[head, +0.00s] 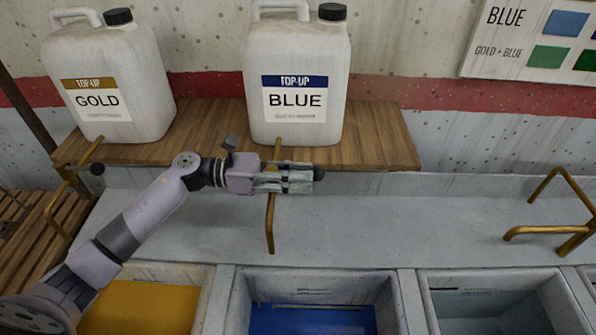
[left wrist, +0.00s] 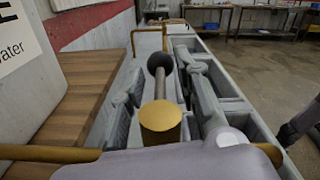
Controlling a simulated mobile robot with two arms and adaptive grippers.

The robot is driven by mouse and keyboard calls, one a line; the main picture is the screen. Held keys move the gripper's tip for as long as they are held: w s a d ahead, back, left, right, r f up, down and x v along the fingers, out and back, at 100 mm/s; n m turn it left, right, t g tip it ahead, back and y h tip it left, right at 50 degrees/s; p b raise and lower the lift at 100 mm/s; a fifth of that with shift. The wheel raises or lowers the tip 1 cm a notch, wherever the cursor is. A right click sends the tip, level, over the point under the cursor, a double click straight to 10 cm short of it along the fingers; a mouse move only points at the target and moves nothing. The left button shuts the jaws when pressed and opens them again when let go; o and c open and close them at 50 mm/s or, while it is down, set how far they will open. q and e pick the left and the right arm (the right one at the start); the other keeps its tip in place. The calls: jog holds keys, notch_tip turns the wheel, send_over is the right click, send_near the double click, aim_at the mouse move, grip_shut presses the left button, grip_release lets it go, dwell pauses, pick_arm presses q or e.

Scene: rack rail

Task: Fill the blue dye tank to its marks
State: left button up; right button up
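The blue tank (head: 239,318) is at the bottom middle of the head view, with blue dye (head: 312,320) low inside and small marks on its back wall. Above it stands the white BLUE jug (head: 297,80) on a wooden shelf. Its brass spout (head: 270,225) points down toward the tank; no stream shows. My left gripper (head: 290,180) is at this tap, its fingers along the lever. The lever's black knob (head: 319,173) sticks out past the fingertips. In the left wrist view, the knob (left wrist: 160,63) and brass tap body (left wrist: 160,122) lie between the spread fingers. My right gripper is not in view.
A GOLD jug (head: 108,82) with its own tap lever (head: 97,169) stands left on the shelf (head: 385,140). A yellow-filled tank (head: 140,308) is at the left and another tank (head: 485,305) at the right. A bent brass pipe (head: 560,230) rises at the right.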

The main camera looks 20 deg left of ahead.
pick_arm(q)
jog(key=shift+s+a, duration=0.1)
grip_shut()
dwell(0.6)
